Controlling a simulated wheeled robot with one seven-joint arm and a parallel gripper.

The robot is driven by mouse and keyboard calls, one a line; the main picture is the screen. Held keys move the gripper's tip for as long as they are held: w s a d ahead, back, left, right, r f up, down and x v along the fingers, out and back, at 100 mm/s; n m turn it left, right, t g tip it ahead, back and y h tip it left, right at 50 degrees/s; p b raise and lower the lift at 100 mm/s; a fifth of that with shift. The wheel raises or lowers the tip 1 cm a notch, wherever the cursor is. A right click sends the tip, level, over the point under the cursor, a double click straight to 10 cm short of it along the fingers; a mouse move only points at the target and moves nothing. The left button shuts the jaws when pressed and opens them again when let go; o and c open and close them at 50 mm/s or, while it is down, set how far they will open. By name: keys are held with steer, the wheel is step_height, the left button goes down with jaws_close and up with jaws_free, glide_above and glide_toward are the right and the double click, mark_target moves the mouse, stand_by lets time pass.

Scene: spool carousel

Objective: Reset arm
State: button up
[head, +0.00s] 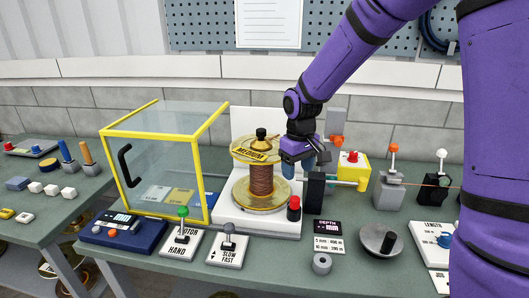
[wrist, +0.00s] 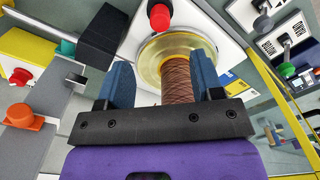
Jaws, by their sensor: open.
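My gripper (head: 306,163) is open, just right of the upper part of a spool in the head view. It also shows in the wrist view (wrist: 162,72), with its two blue fingers apart. The spool (head: 262,182) has copper-coloured wire and gold flanges, and the upper one carries a "MEDIUM" label. It stands upright on a white base (head: 258,223). In the wrist view the spool's wire (wrist: 177,78) appears beyond and between the fingers, nearer the right one. I cannot tell whether a finger touches it. My purple arm comes down from the upper right.
A yellow-framed clear box (head: 165,160) with a black handle stands left of the spool. A red button (head: 293,208) is at the base's front right. A yellow block (head: 354,172) and grey lever box (head: 389,192) stand right. Lever panels (head: 182,245) line the bench front.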

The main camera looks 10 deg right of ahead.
steer(key=s+d+r+m+t, duration=0.2)
steer(key=s+d+r+t, duration=0.15)
steer(key=s+r, duration=0.95)
steer(key=s+d+r+m+t, duration=0.1)
steer(key=s+r, duration=0.1)
steer(key=s, duration=0.5)
steer(key=s+d+r+m, duration=0.1)
steer(key=s+d+r, duration=0.1)
steer(key=s, duration=0.5)
steer(key=shift+d+r+m+t, duration=0.2)
steer(key=shift+r+m+t, duration=0.15)
steer(key=shift+r, duration=0.45)
